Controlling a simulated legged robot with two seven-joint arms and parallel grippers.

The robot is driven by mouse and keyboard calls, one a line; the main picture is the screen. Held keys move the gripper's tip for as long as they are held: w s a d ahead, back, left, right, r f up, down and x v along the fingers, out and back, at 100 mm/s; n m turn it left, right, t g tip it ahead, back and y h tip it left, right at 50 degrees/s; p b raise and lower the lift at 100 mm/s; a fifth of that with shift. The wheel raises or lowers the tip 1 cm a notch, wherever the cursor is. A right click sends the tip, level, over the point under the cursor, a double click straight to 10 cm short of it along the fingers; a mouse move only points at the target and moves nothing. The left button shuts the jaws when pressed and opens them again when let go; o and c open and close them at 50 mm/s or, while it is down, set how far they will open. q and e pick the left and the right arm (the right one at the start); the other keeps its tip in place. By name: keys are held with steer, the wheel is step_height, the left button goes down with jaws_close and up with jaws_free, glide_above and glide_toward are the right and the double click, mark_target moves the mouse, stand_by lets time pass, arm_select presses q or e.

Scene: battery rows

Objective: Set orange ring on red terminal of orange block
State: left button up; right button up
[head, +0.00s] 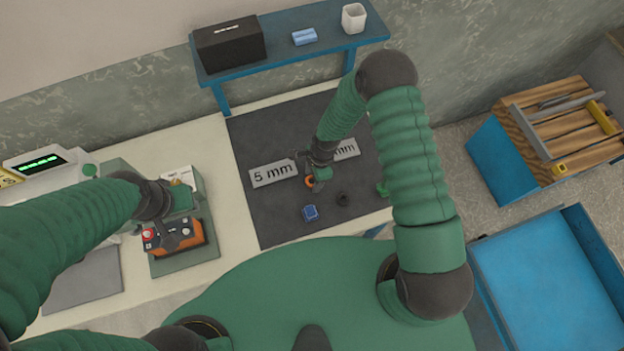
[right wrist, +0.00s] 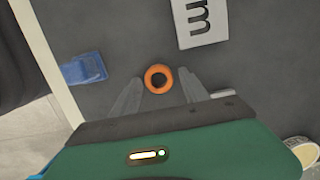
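The orange ring (right wrist: 158,78) lies on the dark mat in the right wrist view, between the spread fingertips of my right gripper (right wrist: 160,95). In the head view the ring (head: 309,182) shows just below that gripper (head: 316,178), which is open. I cannot tell whether the fingers touch the ring. The orange block (head: 172,237) sits on a green-grey tray at the left, with a red terminal (head: 149,233) on its left end. My left gripper (head: 182,205) is just above and behind the block. Its fingers are too hidden to tell open from shut.
On the dark mat (head: 265,225) are a "5 mm" plate (head: 274,174), another "mm" plate (head: 346,149), a blue block (head: 310,213) and a dark ring (head: 342,199). A meter with a green display (head: 40,162) stands at the far left. A blue shelf (head: 285,60) is behind.

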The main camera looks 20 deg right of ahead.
steer(key=shift+a, duration=0.1)
jaws_close()
steer(key=d+r+n+g+h+b, duration=0.1)
steer(key=d+r+n+b, duration=0.2)
steer(key=r+n, duration=0.5)
steer(key=s+d+r+n+b, duration=0.1)
steer(key=d+r+n+b, duration=0.2)
steer(key=r+n, duration=0.6)
steer(key=shift+s+d+r+n+g+h, duration=0.3)
steer(key=shift+r+g+h, duration=0.1)
steer(key=shift+r, duration=0.15)
